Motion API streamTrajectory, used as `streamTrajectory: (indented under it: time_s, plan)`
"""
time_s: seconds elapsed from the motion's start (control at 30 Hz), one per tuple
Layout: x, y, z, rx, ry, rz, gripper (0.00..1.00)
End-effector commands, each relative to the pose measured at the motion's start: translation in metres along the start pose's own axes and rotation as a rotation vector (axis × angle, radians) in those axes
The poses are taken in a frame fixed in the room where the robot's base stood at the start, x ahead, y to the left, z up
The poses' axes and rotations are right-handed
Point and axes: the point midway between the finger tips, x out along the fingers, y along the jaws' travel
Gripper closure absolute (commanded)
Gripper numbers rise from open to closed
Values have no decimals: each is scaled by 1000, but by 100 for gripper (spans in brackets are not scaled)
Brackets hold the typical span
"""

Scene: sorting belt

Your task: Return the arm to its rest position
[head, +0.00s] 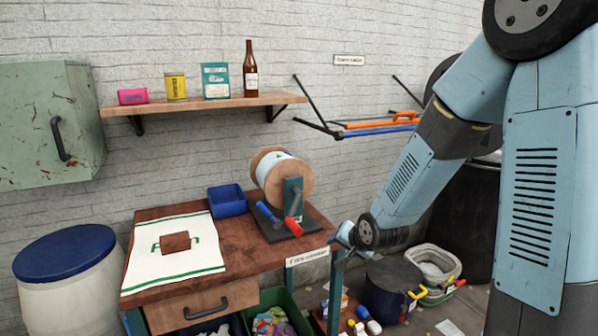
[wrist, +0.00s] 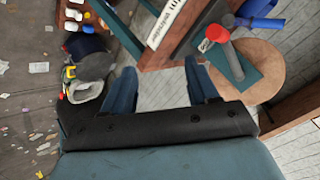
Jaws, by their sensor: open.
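My arm comes in from the right in the head view and bends down toward the workbench's right end. My gripper (wrist: 163,82) is open in the wrist view, its two blue fingers apart with nothing between them. In the head view the fingers are mostly hidden behind the wrist, close to the bench's front right corner. The workbench (head: 180,208) is brown wood. The film reel (wrist: 262,65) on its teal stand, with a red-tipped handle, is to the right of the fingers in the wrist view. I cannot tell whether the gripper touches the bench.
On the bench are a white cloth (head: 145,262) with a brown block (head: 175,242), a blue bin (head: 228,201) and the reel's stand (head: 293,190). A shelf (head: 205,103) and a green cabinet (head: 45,125) hang on the wall. Buckets (head: 435,264) and litter lie on the floor below the arm.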

Motion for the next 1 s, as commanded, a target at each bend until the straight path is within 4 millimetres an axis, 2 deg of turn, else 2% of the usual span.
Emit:
streamTrajectory:
  time_s: [0.2, 0.5, 0.77, 1.0]
  plan:
    - [-49, 5, -20, -144, 8, 123, 41]
    - [-128, 12, -35, -287, -10, 264, 41]
    - [-203, 17, -34, -370, -49, 343, 41]
    - [-274, 23, -19, -429, -105, 370, 41]
